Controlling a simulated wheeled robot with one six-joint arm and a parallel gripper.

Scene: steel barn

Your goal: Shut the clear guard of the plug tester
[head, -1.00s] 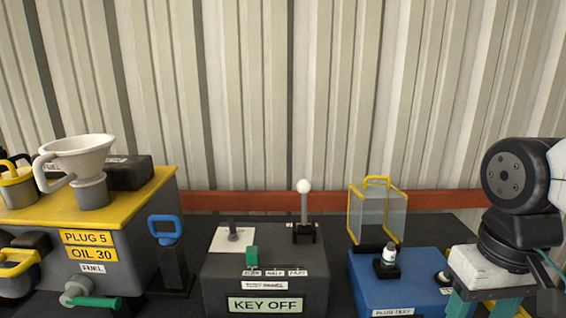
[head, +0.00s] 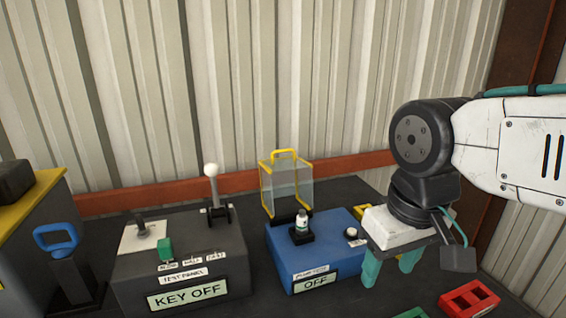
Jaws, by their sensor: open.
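The plug tester (head: 285,268) is a blue box with an "OFF" display on its front. Its clear guard (head: 290,186), edged in yellow with a yellow handle on top, stands upright at the back of the box, swung open. A small white-and-dark plug (head: 303,222) stands in a black holder in front of the guard, uncovered. A white round knob sits at the box's right. My gripper (head: 391,270) points down just right of the tester, its teal fingers apart and empty. It is clear of the guard.
The grey test panel (head: 185,262) with "KEY OFF", a white-knobbed lever and a green switch stands left of the tester. A blue-handled tool (head: 60,243) is farther left. A red tray (head: 468,300) lies at the front right. A corrugated wall and red rail close off the back.

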